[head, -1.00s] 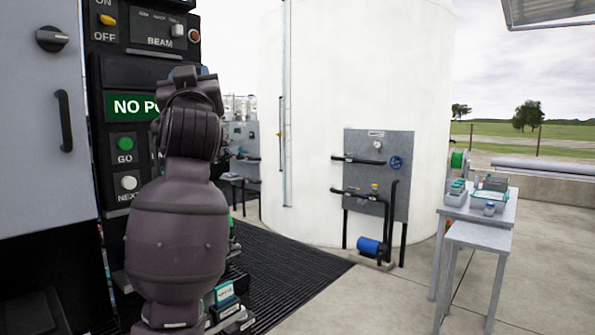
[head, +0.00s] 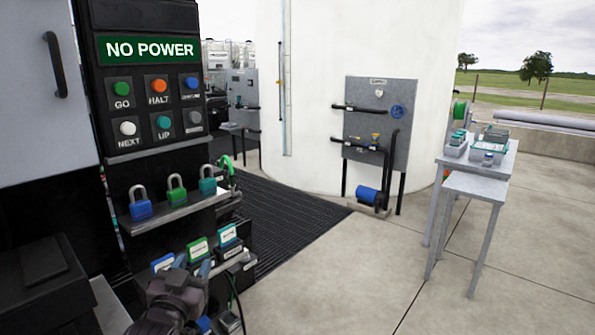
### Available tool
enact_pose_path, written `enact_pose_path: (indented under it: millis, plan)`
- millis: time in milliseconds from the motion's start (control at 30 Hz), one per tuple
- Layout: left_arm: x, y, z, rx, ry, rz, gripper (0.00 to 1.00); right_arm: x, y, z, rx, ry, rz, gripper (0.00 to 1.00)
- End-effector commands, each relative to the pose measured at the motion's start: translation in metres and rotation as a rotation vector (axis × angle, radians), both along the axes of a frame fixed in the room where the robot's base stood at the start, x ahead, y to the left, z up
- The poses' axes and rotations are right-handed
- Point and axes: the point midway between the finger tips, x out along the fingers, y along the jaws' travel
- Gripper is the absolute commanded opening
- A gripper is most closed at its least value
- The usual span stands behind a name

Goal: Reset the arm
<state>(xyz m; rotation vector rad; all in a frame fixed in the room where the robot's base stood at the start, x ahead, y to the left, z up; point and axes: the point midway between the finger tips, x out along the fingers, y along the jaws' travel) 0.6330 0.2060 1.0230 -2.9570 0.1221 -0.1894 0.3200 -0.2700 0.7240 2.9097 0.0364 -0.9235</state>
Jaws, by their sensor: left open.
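My left arm comes in at the bottom left of the head view. My left gripper (head: 190,272) is low, in front of the lower rack of tags below the padlock shelf, open, with nothing visible between its fingers. Whether it touches the rack cannot be told. My right gripper is out of view.
A control panel (head: 152,80) with a NO POWER display and several buttons stands at left. Below it a shelf (head: 170,212) holds blue, green and teal padlocks. A white tank (head: 360,40), a pump board (head: 380,125) and a grey table (head: 475,185) stand beyond. Open floor lies at right.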

Motion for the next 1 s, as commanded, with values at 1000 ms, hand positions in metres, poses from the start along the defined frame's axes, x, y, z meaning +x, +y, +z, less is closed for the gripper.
enact_pose_path:
  millis: [1000]
  plan:
    - [-0.31,0.066,-0.294,-0.046,0.728,0.111,0.41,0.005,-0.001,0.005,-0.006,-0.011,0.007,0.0]
